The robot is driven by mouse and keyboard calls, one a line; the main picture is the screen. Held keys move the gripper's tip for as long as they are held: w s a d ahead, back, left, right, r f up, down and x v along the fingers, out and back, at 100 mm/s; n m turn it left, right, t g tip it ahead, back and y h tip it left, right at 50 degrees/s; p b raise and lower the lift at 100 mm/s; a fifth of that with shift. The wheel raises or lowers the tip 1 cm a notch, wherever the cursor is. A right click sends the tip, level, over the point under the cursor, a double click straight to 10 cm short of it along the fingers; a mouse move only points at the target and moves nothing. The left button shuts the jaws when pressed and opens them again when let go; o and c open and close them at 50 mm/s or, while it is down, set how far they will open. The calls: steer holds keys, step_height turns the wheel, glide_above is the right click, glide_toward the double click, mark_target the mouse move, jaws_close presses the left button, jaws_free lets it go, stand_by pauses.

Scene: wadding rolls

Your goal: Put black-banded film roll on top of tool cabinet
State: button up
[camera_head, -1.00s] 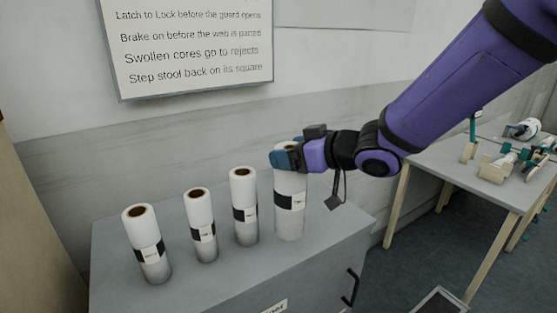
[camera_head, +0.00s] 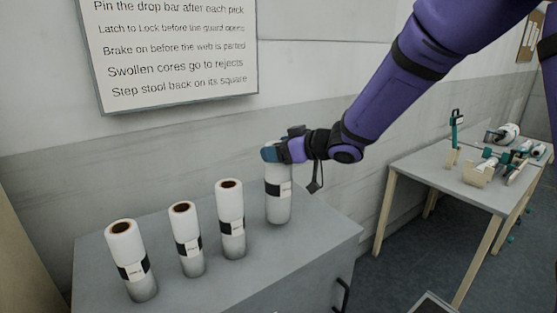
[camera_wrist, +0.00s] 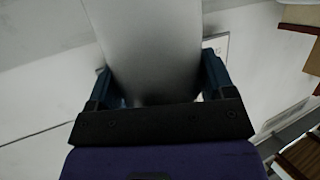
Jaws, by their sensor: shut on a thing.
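My gripper (camera_head: 272,154) is shut on the top of a white film roll with a black band (camera_head: 278,205), the rightmost of the rolls on the grey tool cabinet (camera_head: 310,245). The roll is upright; its base appears to be at the cabinet top, though I cannot tell whether it is fully resting. In the wrist view the roll (camera_wrist: 155,50) lies between my two blue fingers (camera_wrist: 158,88). Three more black-banded rolls, the left one (camera_head: 131,260), the middle one (camera_head: 186,238) and the right one (camera_head: 231,218), stand upright to its left.
A table (camera_head: 440,178) with white and teal equipment stands at the right. A sign (camera_head: 175,55) hangs on the wall behind the cabinet. The front right part of the cabinet top is clear.

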steer(key=shift+f, duration=1.55)
steer(key=o, duration=1.8)
steer(key=v, duration=1.2)
